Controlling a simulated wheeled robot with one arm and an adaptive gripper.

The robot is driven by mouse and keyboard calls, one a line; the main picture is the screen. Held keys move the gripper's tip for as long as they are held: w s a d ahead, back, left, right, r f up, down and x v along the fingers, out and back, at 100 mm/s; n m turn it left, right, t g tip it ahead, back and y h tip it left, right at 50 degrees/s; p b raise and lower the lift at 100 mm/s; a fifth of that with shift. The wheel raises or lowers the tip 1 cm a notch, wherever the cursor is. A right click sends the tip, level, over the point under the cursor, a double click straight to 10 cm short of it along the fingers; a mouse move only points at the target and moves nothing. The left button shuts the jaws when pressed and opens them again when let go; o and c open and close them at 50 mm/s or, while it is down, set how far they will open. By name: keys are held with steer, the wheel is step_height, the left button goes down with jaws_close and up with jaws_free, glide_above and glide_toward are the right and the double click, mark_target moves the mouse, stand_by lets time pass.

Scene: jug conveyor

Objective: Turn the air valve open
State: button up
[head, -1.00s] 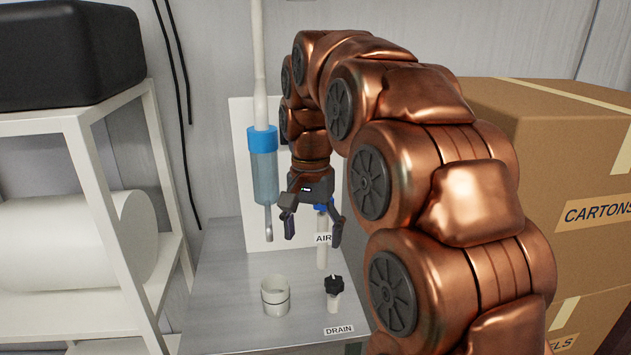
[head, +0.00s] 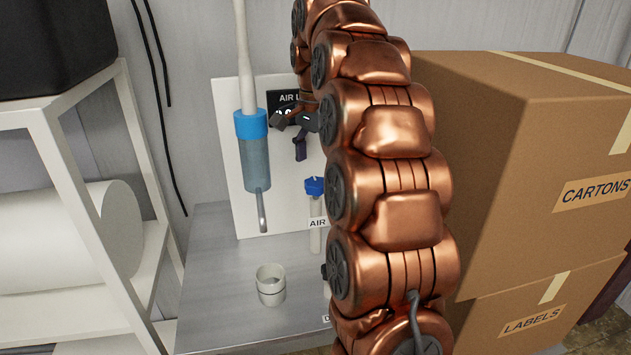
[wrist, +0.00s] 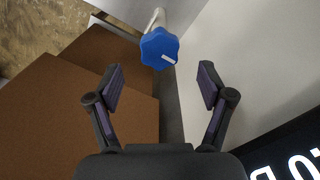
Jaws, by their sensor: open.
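The air valve is a blue lobed knob (head: 314,186) on top of a white upright pipe with an AIR label (head: 317,223). In the wrist view the blue knob (wrist: 160,48) has a white mark on its top, near its edge. My gripper (head: 288,137) is open and empty, above the knob and in front of the white wall panel. In the wrist view my open gripper (wrist: 161,75) has the knob beyond its fingertips, roughly centred between them and apart from both.
A blue-capped cylinder (head: 255,160) hangs left of my gripper. A white cup (head: 271,285) stands on the grey bench (head: 222,300). Cartons (head: 500,170) are stacked at right and a white shelf (head: 45,130) stands at left. My arm hides most of the drain valve.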

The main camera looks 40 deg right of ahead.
mark_target(316, 181)
steer(key=shift+f+p, duration=0.7)
steer(key=shift+f, duration=1.55)
steer(key=c, duration=1.2)
steer(key=shift+o, duration=0.2)
